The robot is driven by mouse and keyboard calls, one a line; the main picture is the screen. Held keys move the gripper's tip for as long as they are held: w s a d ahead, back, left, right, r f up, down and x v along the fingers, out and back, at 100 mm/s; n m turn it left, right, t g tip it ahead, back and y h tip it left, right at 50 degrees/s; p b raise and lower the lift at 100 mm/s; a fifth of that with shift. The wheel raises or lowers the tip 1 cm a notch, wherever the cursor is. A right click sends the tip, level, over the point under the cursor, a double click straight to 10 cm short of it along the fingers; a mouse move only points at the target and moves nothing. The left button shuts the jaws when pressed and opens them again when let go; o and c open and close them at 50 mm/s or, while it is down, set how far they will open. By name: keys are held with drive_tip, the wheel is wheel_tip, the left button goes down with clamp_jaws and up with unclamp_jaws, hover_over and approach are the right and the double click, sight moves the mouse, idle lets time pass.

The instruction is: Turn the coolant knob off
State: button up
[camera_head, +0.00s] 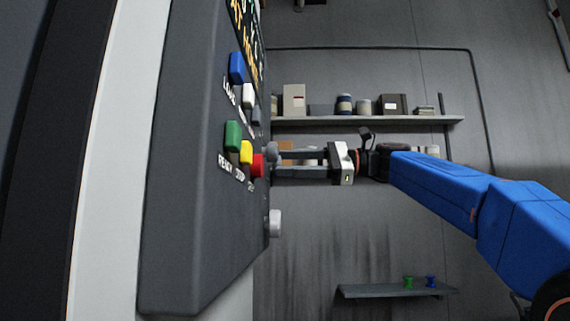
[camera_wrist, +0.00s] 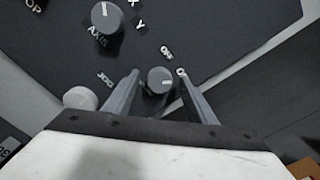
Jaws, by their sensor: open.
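A round grey knob (camera_wrist: 160,79) with a pale pointer mark sits on the dark panel, between labels reading OFF and what looks like ON, partly hidden. Its mark points right, toward the partly hidden label. The word coolant is not readable. My gripper (camera_head: 279,162) reaches in from the right in the head view, its fingers at the panel's right edge. In the wrist view its two open fingers (camera_wrist: 160,90) stand on either side of the knob, with narrow gaps; contact cannot be told.
An AXIS knob (camera_wrist: 106,18) is at the upper left in the wrist view. A pale round knob (camera_wrist: 80,98) is just left of the fingers. Green (camera_head: 233,136), yellow (camera_head: 246,152) and red (camera_head: 258,165) buttons are near the fingers. A loaded shelf (camera_head: 375,121) is behind.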

drive_tip(key=shift+a, duration=0.6)
drive_tip(key=shift+c, duration=0.6)
drive_tip(key=c, duration=0.9)
drive_tip(key=shift+n, duration=0.4)
drive_tip(key=n, duration=1.3)
drive_tip(key=shift+f, duration=0.25)
